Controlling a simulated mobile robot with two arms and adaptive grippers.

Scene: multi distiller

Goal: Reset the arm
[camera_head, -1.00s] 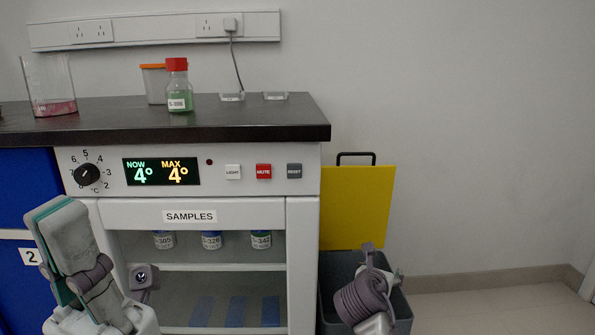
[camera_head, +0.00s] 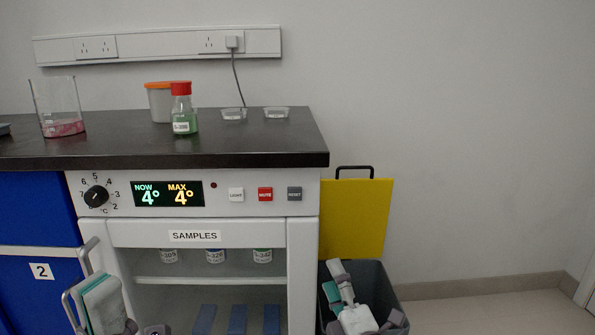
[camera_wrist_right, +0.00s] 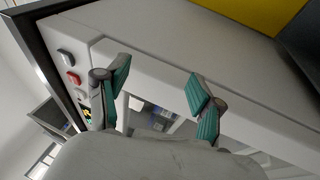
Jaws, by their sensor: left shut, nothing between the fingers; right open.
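My left gripper (camera_head: 103,300) is low at the left in the head view, in front of the left side of the sample fridge (camera_head: 302,262). Its fingers are shut and nothing shows between them. A grey curved bar (camera_head: 88,247) shows beside it; I cannot tell whether they touch. My right gripper (camera_head: 336,283) is low in the head view, in front of the dark grey bin (camera_head: 378,280). In the right wrist view its teal-padded fingers (camera_wrist_right: 160,85) are apart and empty, with the white fridge front (camera_wrist_right: 175,35) close behind them.
A black counter (camera_head: 240,150) holds a beaker (camera_head: 62,128), an orange-lidded container (camera_head: 158,100), a red-capped bottle (camera_head: 183,112) and small clear dishes (camera_head: 276,113). Labelled bottles (camera_head: 215,256) stand inside the fridge. A yellow bin lid (camera_head: 358,215) stands upright. The right side is free floor.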

